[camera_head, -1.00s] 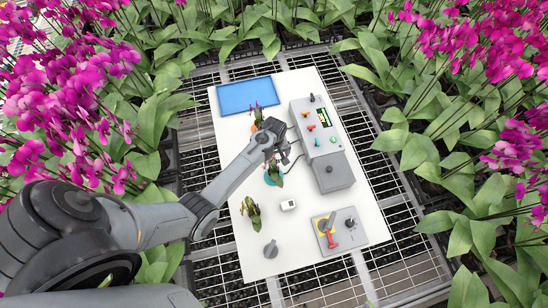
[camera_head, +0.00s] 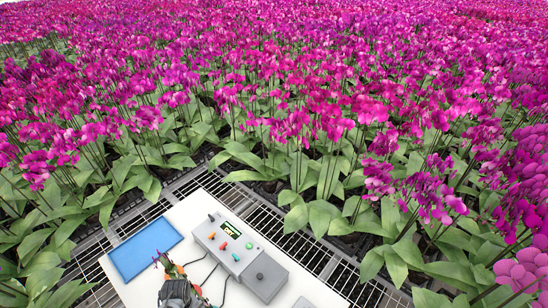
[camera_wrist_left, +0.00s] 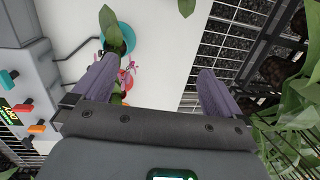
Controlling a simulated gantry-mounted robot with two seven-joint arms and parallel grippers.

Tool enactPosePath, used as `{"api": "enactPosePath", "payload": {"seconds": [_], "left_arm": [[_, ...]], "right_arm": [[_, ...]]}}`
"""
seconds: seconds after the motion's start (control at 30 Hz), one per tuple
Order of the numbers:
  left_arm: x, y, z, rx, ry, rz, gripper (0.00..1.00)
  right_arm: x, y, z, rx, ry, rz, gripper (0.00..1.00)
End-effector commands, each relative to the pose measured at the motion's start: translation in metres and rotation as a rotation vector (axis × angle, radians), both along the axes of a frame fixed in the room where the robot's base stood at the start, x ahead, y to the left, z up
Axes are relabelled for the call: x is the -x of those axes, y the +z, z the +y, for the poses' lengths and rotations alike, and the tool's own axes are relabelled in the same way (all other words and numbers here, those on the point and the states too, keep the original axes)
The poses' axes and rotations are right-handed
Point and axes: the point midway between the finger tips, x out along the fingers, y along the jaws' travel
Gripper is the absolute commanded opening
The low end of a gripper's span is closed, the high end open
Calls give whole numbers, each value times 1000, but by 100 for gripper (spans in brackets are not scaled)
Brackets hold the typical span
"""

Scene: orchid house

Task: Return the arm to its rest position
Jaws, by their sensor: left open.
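My left gripper (camera_wrist_left: 158,68) is open in the left wrist view, with its two purple-grey fingers apart and nothing between them. It is over the white table top (camera_wrist_left: 172,40). A plant with green leaves in a teal pot (camera_wrist_left: 128,35) and a pink flower (camera_wrist_left: 127,75) show beside and partly behind its left finger. In the head view only a dark part of my left arm (camera_head: 180,292) shows at the bottom edge, close to a small potted orchid (camera_head: 168,267). The rest of that arm is out of that view. My right gripper is in neither view.
A blue tray (camera_head: 145,249) lies on the white table. A grey control box (camera_head: 240,255) with coloured knobs and a lit display stands to its right. Wire-mesh bench (camera_head: 290,243) surrounds the table, with dense orchids (camera_head: 300,110) behind and to the right.

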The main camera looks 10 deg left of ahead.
Motion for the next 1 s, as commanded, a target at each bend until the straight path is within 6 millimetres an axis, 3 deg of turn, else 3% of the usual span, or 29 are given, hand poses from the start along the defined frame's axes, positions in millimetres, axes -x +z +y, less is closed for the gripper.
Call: {"api": "enactPosePath", "payload": {"seconds": [0.03,0.17,0.3,0.37,0.5,0.6,0.73,1.0], "left_arm": [[32,-11,0,-12,-19,30,100],[89,-8,-10,-38,-124,29,100],[131,29,-38,-29,-356,-33,100],[141,52,-52,-19,-468,-76,100],[148,112,-84,-4,-722,-196,100],[140,157,-101,-15,-882,-297,100],[126,202,-113,-52,-1050,-400,100],[125,207,-113,-71,-1196,-399,100]], "right_arm": [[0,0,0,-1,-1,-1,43],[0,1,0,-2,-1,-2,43],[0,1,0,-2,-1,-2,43],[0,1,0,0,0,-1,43],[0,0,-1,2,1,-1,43],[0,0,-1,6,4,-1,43],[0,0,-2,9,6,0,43],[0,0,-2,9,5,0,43]]}}
